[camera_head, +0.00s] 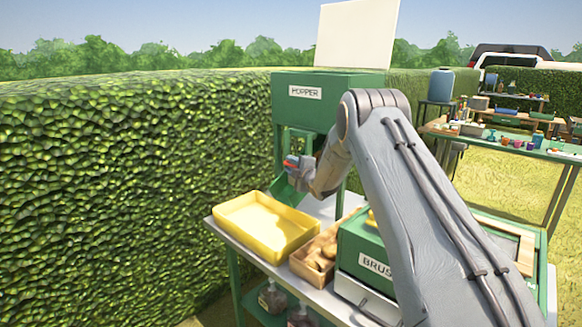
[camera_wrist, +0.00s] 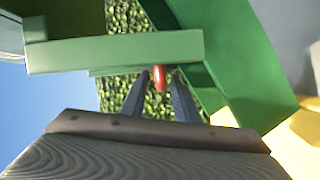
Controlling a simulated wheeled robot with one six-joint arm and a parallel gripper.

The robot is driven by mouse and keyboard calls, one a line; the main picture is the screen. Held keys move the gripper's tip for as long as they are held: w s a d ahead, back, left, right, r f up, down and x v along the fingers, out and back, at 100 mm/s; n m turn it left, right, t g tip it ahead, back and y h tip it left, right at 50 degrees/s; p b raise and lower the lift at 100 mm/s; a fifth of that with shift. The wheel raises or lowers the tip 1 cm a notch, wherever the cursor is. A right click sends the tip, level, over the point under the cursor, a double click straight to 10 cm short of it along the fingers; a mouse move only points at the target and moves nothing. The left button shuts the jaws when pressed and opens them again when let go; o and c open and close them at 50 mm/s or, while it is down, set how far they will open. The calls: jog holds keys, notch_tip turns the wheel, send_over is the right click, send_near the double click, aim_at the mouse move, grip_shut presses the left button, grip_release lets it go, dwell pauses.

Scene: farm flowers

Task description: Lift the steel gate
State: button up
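The green hopper (camera_head: 330,82), labelled HOPPER, stands on legs at the back of the table. No steel plate can be made out clearly; the gate area under the hopper is partly hidden by my arm. My gripper (camera_head: 291,163) is below the hopper box, by the green frame and above the green chute (camera_head: 287,191). In the wrist view my gripper (camera_wrist: 158,76) has its two dark fingers apart, one either side of a small red handle-like piece (camera_wrist: 160,75). Narrow gaps seem to show beside the red piece. A green crossbar (camera_wrist: 115,52) lies just beyond.
A yellow tray (camera_head: 250,234) sits on the table (camera_head: 232,240) in front of the hopper. Beside it are a wooden box of brown lumps (camera_head: 318,253) and a green machine (camera_head: 360,240) labelled BRUS. A tall hedge (camera_head: 120,180) stands at left.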

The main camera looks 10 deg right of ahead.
grip_shut()
